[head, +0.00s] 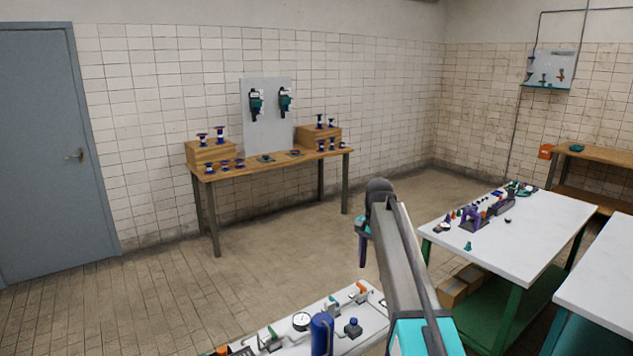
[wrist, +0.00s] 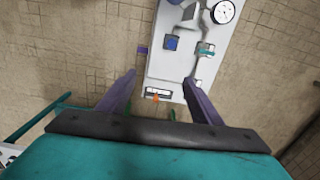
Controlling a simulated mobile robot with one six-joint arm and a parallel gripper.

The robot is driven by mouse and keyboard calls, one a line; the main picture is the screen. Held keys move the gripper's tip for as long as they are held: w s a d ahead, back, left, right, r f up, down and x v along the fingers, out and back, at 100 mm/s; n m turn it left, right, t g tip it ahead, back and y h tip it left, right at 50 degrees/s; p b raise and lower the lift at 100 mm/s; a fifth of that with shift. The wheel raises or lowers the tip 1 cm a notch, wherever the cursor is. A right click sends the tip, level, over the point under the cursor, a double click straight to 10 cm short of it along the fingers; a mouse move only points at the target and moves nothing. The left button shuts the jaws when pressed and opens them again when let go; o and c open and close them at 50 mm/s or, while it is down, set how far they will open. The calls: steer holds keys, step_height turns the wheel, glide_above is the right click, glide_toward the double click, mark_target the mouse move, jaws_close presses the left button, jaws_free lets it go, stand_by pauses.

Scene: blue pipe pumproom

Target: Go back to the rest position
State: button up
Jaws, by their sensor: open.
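My gripper shows in the wrist view (wrist: 155,95) with its two purple fingers spread wide apart and nothing between them. In the head view my arm rises from the bottom right. The gripper end (head: 362,250) hangs behind the arm and is only partly visible, above the floor and the white bench.
The white bench (head: 285,347) with a gauge (head: 301,321) and blue cylinder (head: 321,335) is close in front. A white table (head: 545,225) with small parts stands right. A wooden table (head: 270,172) stands by the wall. Floor between them is clear. A blue door (head: 45,150) is left.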

steer(key=s+f+n, duration=0.3)
steer(key=s+f, duration=0.4)
steer(key=f, duration=0.5)
steer(key=s+f+n, duration=0.3)
steer(key=s+f, duration=0.5)
steer(key=f, duration=0.3)
steer(key=s+f+n+g+b, duration=0.4)
steer(key=s+f+b, duration=0.6)
steer(key=s+f, duration=2.8)
steer(key=shift+s+f+g, duration=0.3)
steer(key=shift+s+g, duration=0.2)
steer(key=shift+g, duration=0.4)
